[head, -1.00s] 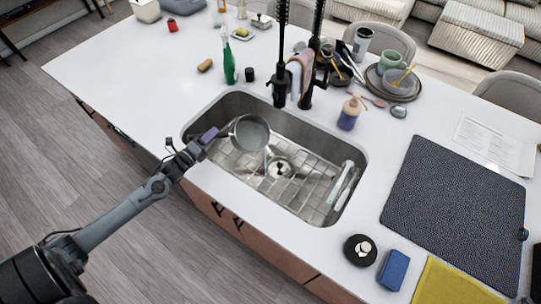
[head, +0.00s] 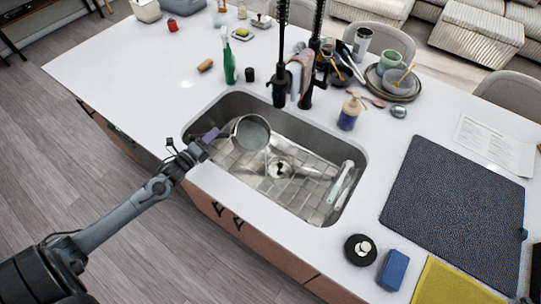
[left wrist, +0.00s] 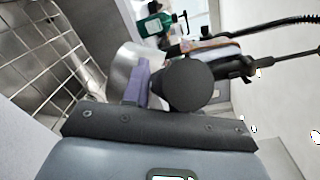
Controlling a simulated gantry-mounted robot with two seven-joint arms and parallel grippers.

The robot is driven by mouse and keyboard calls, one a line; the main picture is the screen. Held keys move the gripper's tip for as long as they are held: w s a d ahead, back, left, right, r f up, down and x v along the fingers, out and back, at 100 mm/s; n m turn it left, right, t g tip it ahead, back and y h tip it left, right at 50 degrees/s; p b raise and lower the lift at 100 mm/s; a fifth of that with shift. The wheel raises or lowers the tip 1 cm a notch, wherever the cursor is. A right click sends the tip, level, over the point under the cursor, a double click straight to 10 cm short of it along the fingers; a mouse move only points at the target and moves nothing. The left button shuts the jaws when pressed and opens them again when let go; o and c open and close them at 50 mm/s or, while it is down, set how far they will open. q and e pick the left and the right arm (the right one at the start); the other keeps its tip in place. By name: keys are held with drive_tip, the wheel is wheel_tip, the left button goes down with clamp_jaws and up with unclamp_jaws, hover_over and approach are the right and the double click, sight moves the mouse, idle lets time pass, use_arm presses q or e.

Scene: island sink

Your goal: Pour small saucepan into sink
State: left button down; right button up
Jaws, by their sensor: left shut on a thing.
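The small saucepan (head: 251,133) is a round metal pan with a purple handle (head: 211,134). It is held tilted over the left part of the sink (head: 230,103), its open side partly facing the camera. A pale stream of liquid (head: 266,156) falls from its lower right rim into the basin. My left gripper (head: 204,141) is shut on the handle at the sink's left front edge. In the left wrist view the purple handle (left wrist: 143,78) and part of the pan's metal side (left wrist: 123,66) show beside a dark round part of my gripper. My right gripper is not in view.
A wire rack (head: 250,172) lies in the sink, and a black faucet (head: 280,80) rises behind it. A dark mat (head: 460,200) and blue sponge (head: 393,269) lie right. The left counter is mostly clear.

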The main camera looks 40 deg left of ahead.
use_arm(q)
drive_tip(key=shift+s+d+r+m+t, duration=0.15)
drive_tip(key=shift+d+r+m+t, duration=0.05)
drive_tip(key=shift+d+r+m, duration=0.85)
drive_tip(key=shift+s+d+r+m+t, duration=0.2)
drive_tip(key=shift+d+r+m, duration=0.65)
drive_tip(key=shift+d, duration=0.3)
idle(3.9)
drive_tip(key=shift+s+d+r+m+t, duration=0.15)
drive_tip(key=shift+d+r+m, duration=0.2)
drive_tip(key=shift+d+m, duration=0.25)
drive_tip(key=shift+w+d+r+m+t, duration=0.15)
drive_tip(key=shift+d+r+m, duration=0.2)
drive_tip(key=shift+d+m, duration=0.25)
idle(0.7)
